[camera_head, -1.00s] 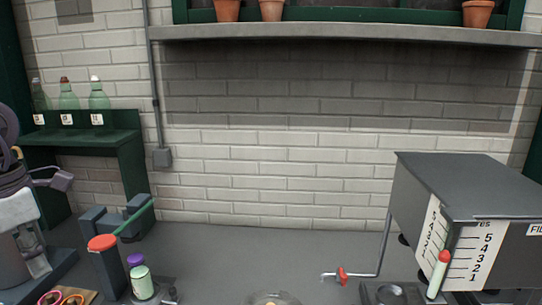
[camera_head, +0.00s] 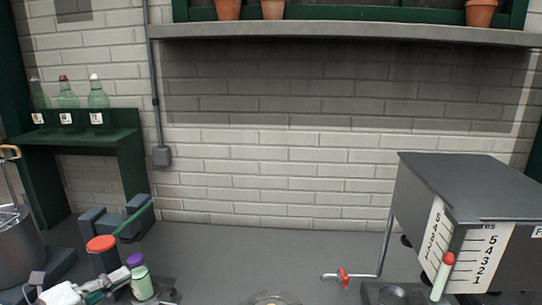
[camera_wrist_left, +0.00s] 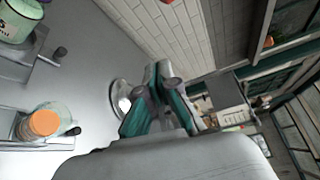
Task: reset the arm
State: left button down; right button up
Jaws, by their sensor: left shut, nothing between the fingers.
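My left gripper (camera_head: 127,271) is low at the left of the head view, with white and teal parts. Its fingers (camera_wrist_left: 165,78) are together and empty in the left wrist view. It is close to a pale green jar with a purple lid (camera_head: 140,283), in front of a red-topped dark post (camera_head: 102,244). Whether it touches either cannot be told. My right gripper is not in view.
A grey metal pot (camera_head: 20,245) stands at the left. A tank with a number scale (camera_head: 470,190) and red-handled tap (camera_head: 344,277) is at the right. A glass dish (camera_head: 270,299) sits at the bottom edge. The middle counter (camera_head: 250,250) is clear.

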pick_arm(q)
jog(key=s+a+f+n+g+y, duration=0.1)
jog(key=s+a+f+n+y, duration=0.1)
jog(key=s+f+n+y, duration=0.4)
jog(key=s+a+f+n+y, duration=0.1)
jog(key=f+n+y, duration=0.4)
jog(key=f+n, duration=0.6)
jog(key=s+d+f+n+g+h, duration=0.1)
jog(key=s+d+f+n+g, duration=0.4)
jog(key=s, duration=0.4)
jog(key=s+d+f+n+g+h, duration=0.1)
jog(key=s+d+f+n+g, duration=0.25)
jog(key=s+d, duration=0.4)
notch_tip(320, 180, down, 26)
jog(key=s+g, duration=0.2)
jog(key=s+a+f+g, duration=0.1)
jog(key=s+a+f, duration=0.2)
jog(key=s+f, duration=1.4)
jog(key=shift+f+m, duration=0.3)
jog(key=shift+m, duration=0.15)
jog(key=shift+a+g, duration=0.1)
jog(key=shift+g, duration=0.15)
